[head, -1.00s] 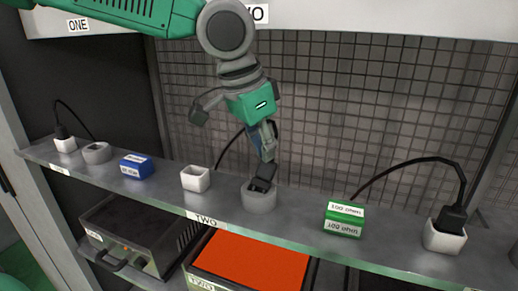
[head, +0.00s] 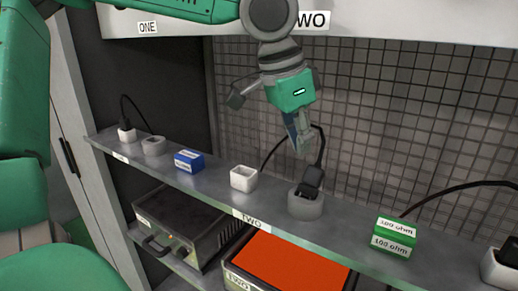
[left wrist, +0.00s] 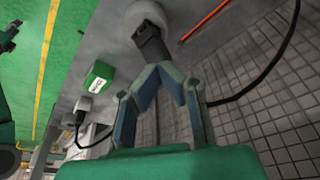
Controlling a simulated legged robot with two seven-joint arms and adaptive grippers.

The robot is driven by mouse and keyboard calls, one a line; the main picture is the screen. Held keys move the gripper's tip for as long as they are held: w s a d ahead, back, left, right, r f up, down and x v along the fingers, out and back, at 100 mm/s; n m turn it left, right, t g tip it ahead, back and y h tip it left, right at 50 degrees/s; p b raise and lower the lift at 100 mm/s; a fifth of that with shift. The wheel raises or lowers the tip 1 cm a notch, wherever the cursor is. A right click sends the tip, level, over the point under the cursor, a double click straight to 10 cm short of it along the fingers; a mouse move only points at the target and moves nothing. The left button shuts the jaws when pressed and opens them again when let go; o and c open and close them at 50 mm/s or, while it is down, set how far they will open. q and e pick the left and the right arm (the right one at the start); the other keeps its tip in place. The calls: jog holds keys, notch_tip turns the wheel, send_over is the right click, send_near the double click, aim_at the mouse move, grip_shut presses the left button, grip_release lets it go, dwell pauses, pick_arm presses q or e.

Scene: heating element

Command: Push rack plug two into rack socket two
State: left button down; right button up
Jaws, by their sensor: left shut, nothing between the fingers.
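The black plug (head: 312,182) at the TWO label stands in a round grey holder (head: 306,206) on the shelf, its cord looping up behind. An empty white square holder (head: 243,178) is to its left; I cannot tell which holder is called the socket. My left gripper (head: 302,149) is shut and empty, fingertips down, just above the plug's top. In the left wrist view the plug (left wrist: 152,42) is in the round holder (left wrist: 148,12), just beyond the closed fingertips (left wrist: 160,70); contact is unclear. How deep the plug sits is hidden. My right gripper is not in view.
A green "100 ohm" block (head: 394,236) is right of the plug, a blue block (head: 189,161) to the left. Another plug in a white holder (head: 498,270) is at the right edge. A wire mesh panel (head: 370,110) stands behind, and an orange-topped heater (head: 290,264) is below.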

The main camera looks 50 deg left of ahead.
pick_arm(q)
jog(key=s+a, duration=0.4)
jog(key=s, duration=0.5)
jog(key=shift+a, duration=0.2)
